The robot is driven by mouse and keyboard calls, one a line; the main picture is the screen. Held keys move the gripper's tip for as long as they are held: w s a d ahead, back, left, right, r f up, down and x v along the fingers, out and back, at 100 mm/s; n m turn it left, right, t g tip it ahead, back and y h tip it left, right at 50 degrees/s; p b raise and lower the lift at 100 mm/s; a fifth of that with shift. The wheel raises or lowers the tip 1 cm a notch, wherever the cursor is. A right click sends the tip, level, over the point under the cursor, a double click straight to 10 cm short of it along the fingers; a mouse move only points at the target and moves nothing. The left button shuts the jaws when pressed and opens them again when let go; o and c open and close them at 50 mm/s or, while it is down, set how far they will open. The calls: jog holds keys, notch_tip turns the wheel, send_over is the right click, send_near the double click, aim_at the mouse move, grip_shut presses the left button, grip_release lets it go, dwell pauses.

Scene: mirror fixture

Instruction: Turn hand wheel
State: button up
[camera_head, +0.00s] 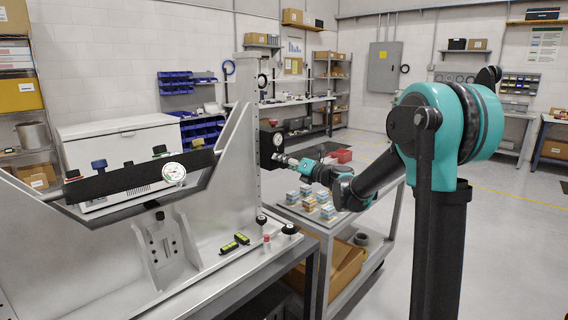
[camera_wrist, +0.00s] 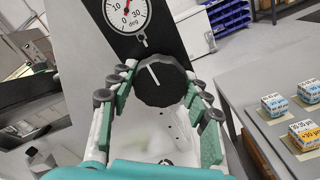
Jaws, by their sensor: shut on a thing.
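The hand wheel (camera_wrist: 160,82) is a dark, scalloped knob with a white line that leans up and to the left in the wrist view. It sits on a black plate below a round dial gauge (camera_wrist: 127,13) marked in degrees. My gripper (camera_wrist: 158,86) is closed around the wheel, one finger at its left side and one at its right. In the head view my gripper (camera_head: 284,161) reaches from the right to the black block (camera_head: 268,146) on the side of the grey fixture (camera_head: 215,190). The wheel itself is mostly hidden there.
A cart (camera_head: 350,226) with several small boxes (camera_head: 308,202) stands beneath my arm. A second gauge (camera_head: 174,173) is on the fixture's dark bar. Open floor lies at right.

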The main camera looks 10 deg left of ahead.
jog(key=shift+c, duration=1.3)
jog(key=shift+n, duration=0.3)
